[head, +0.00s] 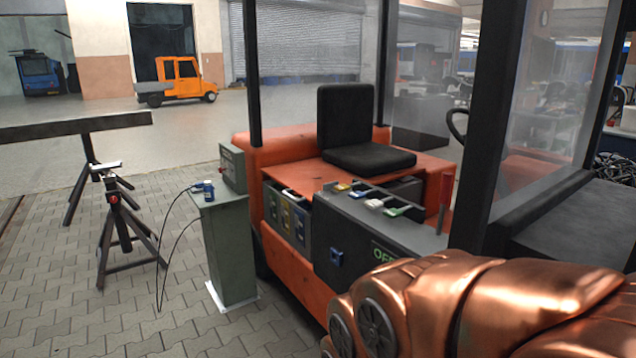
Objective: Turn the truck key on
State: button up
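The orange truck (312,287) stands open-sided in the middle of the head view, with a black seat (352,135). A dark grey box (352,224) fills its near side. A small blue fitting (336,257) sits on the box's side face; I cannot tell whether it is the key. To its right, a dark panel with green letters (384,252) seems to read "OFF", its lower right partly hidden by my copper-coloured arm. My gripper is out of view.
A green pedestal (229,251) with a blue connector (208,190) and cable stands left of the truck. A black trestle stand (116,221) is further left. A black post (495,120) rises at the right. Paved floor between trestle and pedestal is mostly clear.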

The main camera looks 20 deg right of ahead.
aim_at(327, 186)
jog(key=u, duration=0.05)
jog(key=i, duration=2.75)
jog(key=z, duration=2.45)
jog(key=i, duration=0.5)
jog(key=u, duration=2.2)
